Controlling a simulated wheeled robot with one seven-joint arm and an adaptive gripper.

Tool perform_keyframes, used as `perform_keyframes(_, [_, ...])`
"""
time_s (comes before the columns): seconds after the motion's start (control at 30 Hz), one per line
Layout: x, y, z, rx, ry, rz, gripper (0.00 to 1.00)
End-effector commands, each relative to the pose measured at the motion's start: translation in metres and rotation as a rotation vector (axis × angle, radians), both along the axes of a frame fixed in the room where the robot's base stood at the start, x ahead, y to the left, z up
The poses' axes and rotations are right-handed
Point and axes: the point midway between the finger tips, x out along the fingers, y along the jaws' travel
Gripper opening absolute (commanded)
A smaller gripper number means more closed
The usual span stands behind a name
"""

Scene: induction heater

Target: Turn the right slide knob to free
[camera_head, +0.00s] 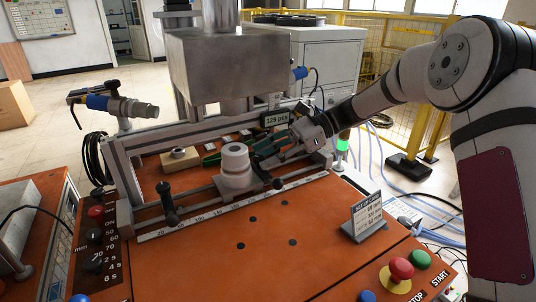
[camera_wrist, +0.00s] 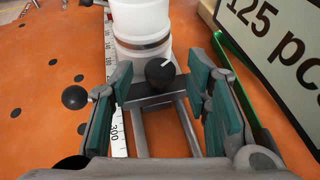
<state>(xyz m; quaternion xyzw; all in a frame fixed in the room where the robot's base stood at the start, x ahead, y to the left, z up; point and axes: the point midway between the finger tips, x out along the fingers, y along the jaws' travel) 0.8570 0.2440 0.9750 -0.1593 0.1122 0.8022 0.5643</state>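The right slide knob (camera_wrist: 160,72) is black and round with a white line pointing up and to the right. In the wrist view it stands in front of the white cylinder, between and slightly beyond my gripper's green-padded fingers. My gripper (camera_head: 268,147) is open, with a gap to the knob on both sides. In the head view the gripper reaches in from the right, beside the white cylinder (camera_head: 235,160), and I cannot make out the knob there. A black ball handle (camera_wrist: 74,96) sits left of my left finger; it also shows in the head view (camera_head: 278,183).
A ruler strip (camera_head: 235,209) runs along the rails. The left slide's black handle (camera_head: 168,196) stands at the far end. A "pcs" sign (camera_wrist: 275,55) is close to my right finger. A metal housing (camera_head: 222,65) hangs above. The orange tabletop (camera_head: 285,255) in front is mostly clear.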

Motion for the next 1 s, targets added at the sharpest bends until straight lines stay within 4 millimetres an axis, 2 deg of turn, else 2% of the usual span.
perform_keyframes(0.23, [0.004, -0.009, 0.004, 0.0, -0.002, -0.001, 0.44])
perform_keyframes(0.7, [0.031, -0.085, 0.037, 0.001, -0.002, -0.002, 0.44])
perform_keyframes(1.0, [0.038, -0.104, 0.045, 0.0, 0.0, 0.0, 0.44])
